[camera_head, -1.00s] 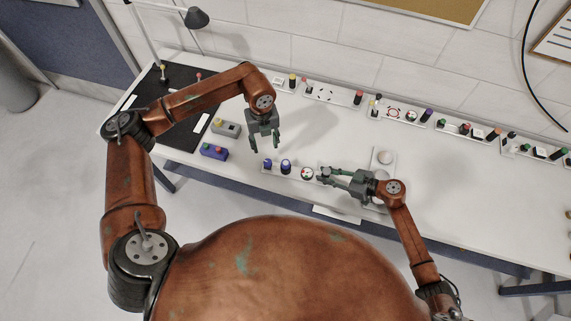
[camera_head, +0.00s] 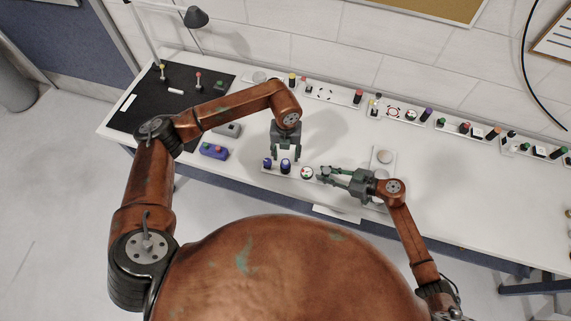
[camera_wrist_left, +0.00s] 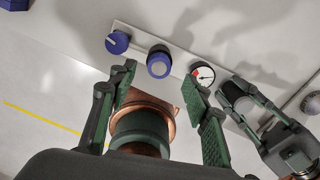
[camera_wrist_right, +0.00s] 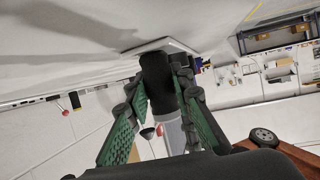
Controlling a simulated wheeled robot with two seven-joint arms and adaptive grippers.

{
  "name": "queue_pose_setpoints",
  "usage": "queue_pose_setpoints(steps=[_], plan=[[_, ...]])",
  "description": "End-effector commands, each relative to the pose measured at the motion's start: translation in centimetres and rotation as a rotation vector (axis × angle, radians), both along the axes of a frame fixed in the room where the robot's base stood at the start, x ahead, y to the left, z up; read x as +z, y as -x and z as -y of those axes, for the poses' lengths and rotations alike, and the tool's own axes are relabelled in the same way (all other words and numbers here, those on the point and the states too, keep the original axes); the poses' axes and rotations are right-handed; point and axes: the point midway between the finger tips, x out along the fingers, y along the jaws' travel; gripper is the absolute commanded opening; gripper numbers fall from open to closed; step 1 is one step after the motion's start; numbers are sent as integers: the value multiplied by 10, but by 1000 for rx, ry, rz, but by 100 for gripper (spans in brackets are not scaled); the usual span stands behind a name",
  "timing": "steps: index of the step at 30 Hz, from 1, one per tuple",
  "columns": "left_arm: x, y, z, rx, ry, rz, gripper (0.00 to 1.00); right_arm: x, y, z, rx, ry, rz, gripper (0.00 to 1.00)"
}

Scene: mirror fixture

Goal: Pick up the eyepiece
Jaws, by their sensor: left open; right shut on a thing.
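My right gripper (camera_head: 327,172) is shut on a dark cylinder, which looks like the eyepiece. In the right wrist view the eyepiece (camera_wrist_right: 157,82) shows a wide black end pointing away and a silver-grey part between the fingers. It also shows in the left wrist view (camera_wrist_left: 234,93), beside the white dial. My left gripper (camera_head: 285,156) is open and empty, its fingers (camera_wrist_left: 160,85) apart over the front strip, close to the blue-sided knob (camera_wrist_left: 159,62). The left fingers partly hide the knobs in the head view.
The front strip (camera_wrist_left: 180,52) carries a blue knob (camera_wrist_left: 117,42), the blue-sided knob and a round dial (camera_wrist_left: 204,75). A plate with round discs (camera_head: 383,157) lies to the right. A purple box (camera_head: 214,151) and black mat (camera_head: 135,108) are left. Several fixtures line the back.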

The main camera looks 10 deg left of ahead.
Motion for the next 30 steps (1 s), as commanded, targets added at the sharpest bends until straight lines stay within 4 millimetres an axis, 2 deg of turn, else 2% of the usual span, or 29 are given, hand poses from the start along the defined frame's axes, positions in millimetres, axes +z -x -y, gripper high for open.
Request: queue_pose_setpoints(steps=[12,19,30], plan=[[-49,2,-1,1,0,-1,45,0,0,0,0,0,0,0],[-51,2,-1,0,0,1,45,0,0,0,0,1,0,0],[-51,2,-1,1,0,0,19,0,0,0,0,1,0,0]])
